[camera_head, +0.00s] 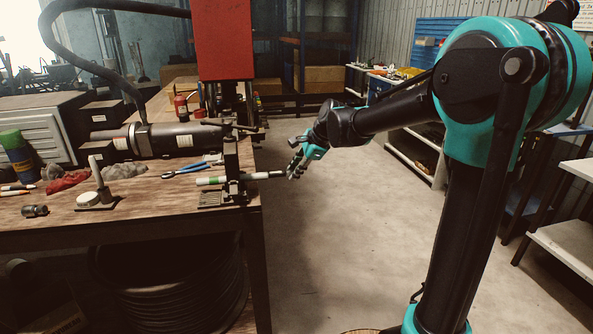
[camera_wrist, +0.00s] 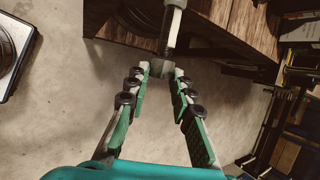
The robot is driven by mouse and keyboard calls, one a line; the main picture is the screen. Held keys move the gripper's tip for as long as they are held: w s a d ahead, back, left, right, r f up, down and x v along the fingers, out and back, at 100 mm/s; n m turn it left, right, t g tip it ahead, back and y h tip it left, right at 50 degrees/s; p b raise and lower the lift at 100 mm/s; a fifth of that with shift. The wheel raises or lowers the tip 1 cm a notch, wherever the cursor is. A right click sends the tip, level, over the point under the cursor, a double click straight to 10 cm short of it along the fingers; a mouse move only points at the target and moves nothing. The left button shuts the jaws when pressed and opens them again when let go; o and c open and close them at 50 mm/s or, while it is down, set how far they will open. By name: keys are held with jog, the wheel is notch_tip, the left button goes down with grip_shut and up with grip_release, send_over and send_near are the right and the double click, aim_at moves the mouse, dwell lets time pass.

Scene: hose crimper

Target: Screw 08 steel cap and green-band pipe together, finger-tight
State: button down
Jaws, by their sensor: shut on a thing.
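The green-band pipe (camera_head: 212,180) lies level in a small clamp stand (camera_head: 233,188) at the table's right edge. Its pale part with the green band is left of the clamp, and its dark part sticks out over the edge to the right. My gripper (camera_head: 291,173) is at the free end of this dark part. In the wrist view my gripper (camera_wrist: 161,70) is shut on a small grey steel cap (camera_wrist: 158,69). The cap lies in line with the pipe's dark end (camera_wrist: 171,32) and appears to meet it. The thread is hidden, and I cannot read a number.
A blue-handled tool (camera_head: 186,170), a white stand (camera_head: 95,196) and a dark fitting (camera_head: 35,211) lie on the wooden table (camera_head: 150,220). A red machine column (camera_head: 222,40) rises behind the clamp. The floor right of the table is clear. A shelf (camera_head: 415,160) stands farther back.

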jog(key=shift+s+a, duration=0.1)
jog(key=shift+a, duration=0.2)
jog(key=c, duration=1.2)
grip_release()
jog(key=v, duration=1.2)
